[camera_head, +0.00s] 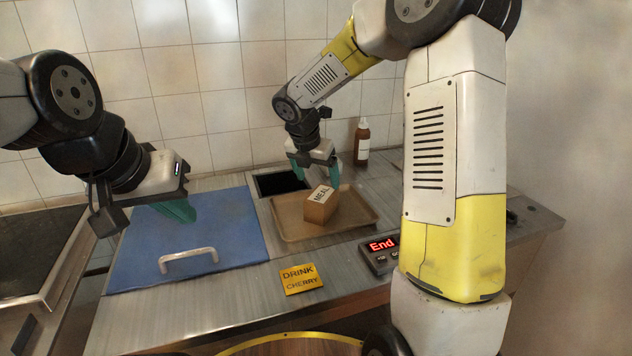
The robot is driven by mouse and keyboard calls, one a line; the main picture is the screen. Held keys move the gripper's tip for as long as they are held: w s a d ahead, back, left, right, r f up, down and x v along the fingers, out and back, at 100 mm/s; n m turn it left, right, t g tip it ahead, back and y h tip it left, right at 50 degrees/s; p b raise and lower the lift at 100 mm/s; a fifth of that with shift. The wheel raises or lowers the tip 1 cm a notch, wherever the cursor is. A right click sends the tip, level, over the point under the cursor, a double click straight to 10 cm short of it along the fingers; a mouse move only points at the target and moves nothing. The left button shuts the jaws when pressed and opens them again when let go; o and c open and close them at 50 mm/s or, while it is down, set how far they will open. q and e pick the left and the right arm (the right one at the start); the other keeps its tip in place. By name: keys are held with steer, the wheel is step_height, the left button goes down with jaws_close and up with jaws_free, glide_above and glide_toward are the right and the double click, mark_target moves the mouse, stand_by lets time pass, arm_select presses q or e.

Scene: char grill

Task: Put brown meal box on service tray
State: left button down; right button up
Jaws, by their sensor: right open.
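The brown meal box (318,208) sits on the tan service tray (285,233), its white label reading MEAL facing up. It is a little tilted or turned on the tray; which of these I cannot tell. My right gripper (316,172) is open just above and behind the box, with teal fingers to either side of its far end. I cannot tell whether the fingers touch it. My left gripper (178,210) hangs over the blue board at the left, its teal fingers partly hidden by its own body, apart from the box and tray.
A blue board (231,230) with a white handle (189,258) lies left of the tray. A yellow DRINK CHERRY card (301,279) lies in front. A box with a red End display (381,248) stands at the tray's front right. A brown bottle (362,142) stands behind.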

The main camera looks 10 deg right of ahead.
steer(key=s+d+r+m+y, duration=0.1)
steer(key=s+d+r+m, duration=0.1)
steer(key=s+r+m, duration=0.45)
steer(key=s+d+r+m, duration=0.2)
steer(key=s+r+m, duration=0.1)
steer(key=s+m, duration=0.55)
steer(key=s+r+m+t+y, duration=0.1)
steer(key=s+m+t+y, duration=0.1)
steer(key=s+m, duration=1.1)
steer(key=shift+s+a+r+y, duration=0.25)
steer(key=shift+a+r+y, duration=0.1)
steer(key=shift+y, duration=0.55)
